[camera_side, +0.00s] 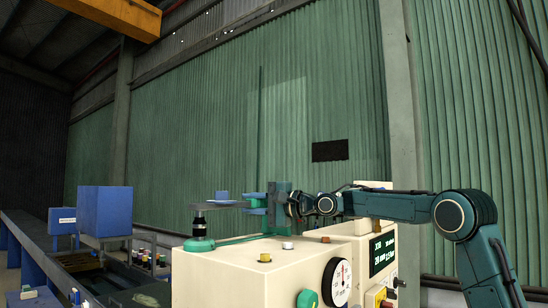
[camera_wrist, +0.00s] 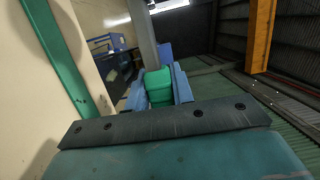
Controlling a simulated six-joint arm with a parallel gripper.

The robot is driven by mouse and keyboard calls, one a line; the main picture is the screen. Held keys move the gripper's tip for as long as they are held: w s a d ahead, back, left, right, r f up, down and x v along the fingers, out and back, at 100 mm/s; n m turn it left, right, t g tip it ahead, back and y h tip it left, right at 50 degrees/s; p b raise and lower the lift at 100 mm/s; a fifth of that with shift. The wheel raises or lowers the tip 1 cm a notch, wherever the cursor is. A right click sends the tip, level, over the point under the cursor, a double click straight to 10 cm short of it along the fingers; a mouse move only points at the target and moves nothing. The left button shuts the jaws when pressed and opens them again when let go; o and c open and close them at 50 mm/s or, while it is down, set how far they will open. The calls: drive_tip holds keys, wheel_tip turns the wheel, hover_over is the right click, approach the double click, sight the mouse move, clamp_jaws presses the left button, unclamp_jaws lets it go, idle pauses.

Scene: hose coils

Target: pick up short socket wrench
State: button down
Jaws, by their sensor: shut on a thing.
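The short socket wrench appears to be the long thing in my gripper (camera_side: 253,204), which is level above the cream machine box in the side view. A grey flat bar (camera_side: 215,205) runs left from the fingers. A dark upright cylinder with a pale band (camera_side: 199,222) is under its left end. In the wrist view a green block (camera_wrist: 158,84), seemingly the wrench's handle, sits between my two blue fingers, which are shut on it. Its far end is hidden there.
The cream machine box (camera_side: 225,275) has a green round piece (camera_side: 198,244) just below the dark cylinder, a green strip, small knobs, a dial (camera_side: 340,283) and a display. Blue boxes (camera_side: 103,213) stand at the left. Open air surrounds my gripper above the box.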

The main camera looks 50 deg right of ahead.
drive_tip(key=shift+r, duration=4.75)
drive_tip(key=c, duration=1.8)
unclamp_jaws()
clamp_jaws()
drive_tip(key=shift+s, duration=0.1)
